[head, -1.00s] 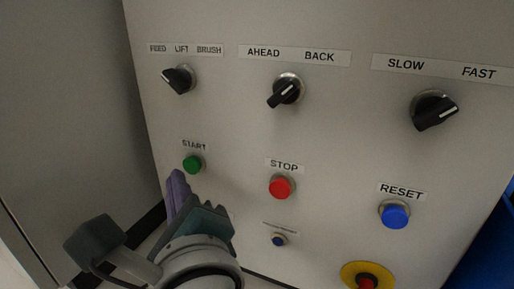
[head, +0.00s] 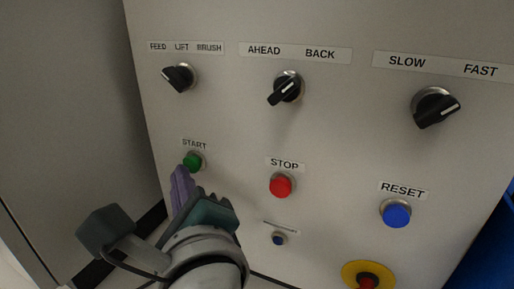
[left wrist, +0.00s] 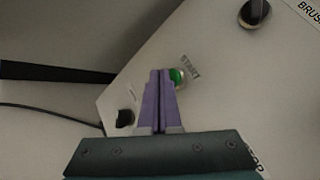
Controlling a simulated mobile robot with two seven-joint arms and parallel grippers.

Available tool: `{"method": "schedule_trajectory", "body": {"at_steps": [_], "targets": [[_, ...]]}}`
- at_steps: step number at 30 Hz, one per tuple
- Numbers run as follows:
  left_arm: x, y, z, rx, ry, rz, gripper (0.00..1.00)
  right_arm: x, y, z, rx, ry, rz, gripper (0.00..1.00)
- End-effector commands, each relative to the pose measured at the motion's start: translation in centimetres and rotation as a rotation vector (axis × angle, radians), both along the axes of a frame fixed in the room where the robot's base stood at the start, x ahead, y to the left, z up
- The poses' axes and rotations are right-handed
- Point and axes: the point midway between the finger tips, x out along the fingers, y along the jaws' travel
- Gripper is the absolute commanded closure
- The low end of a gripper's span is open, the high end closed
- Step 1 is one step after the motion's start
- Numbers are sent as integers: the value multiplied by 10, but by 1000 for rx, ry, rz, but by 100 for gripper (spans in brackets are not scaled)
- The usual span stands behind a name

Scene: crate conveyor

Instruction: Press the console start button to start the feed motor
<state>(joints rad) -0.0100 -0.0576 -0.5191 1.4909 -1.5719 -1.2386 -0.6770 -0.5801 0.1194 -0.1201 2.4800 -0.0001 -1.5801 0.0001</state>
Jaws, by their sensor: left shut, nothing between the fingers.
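The green start button (head: 192,160) sits under the START label on the grey console panel (head: 235,130). My left gripper (head: 180,172) is shut and empty, its purple fingertips just below the button in the head view. In the left wrist view the shut fingers (left wrist: 159,75) point at the panel, with the green button (left wrist: 177,76) right beside the tips, partly hidden by them. I cannot tell whether the tips touch it. My right gripper is not in view.
The red stop button (head: 280,186) and blue reset button (head: 396,214) are to the right. Above are the feed-lift-brush selector (head: 178,78), ahead-back selector (head: 285,89) and slow-fast selector (head: 435,108). A red button on yellow (head: 367,277) is at the bottom. A grey wall (head: 65,100) stands left.

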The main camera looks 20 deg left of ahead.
Motion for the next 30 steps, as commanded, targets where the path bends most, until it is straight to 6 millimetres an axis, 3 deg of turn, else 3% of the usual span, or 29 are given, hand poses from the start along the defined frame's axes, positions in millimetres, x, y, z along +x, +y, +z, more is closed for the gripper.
{"method": "schedule_trajectory", "body": {"at_steps": [30], "targets": [[8, -1, 0, 0, 1, 1, 100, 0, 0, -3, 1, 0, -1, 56]]}}
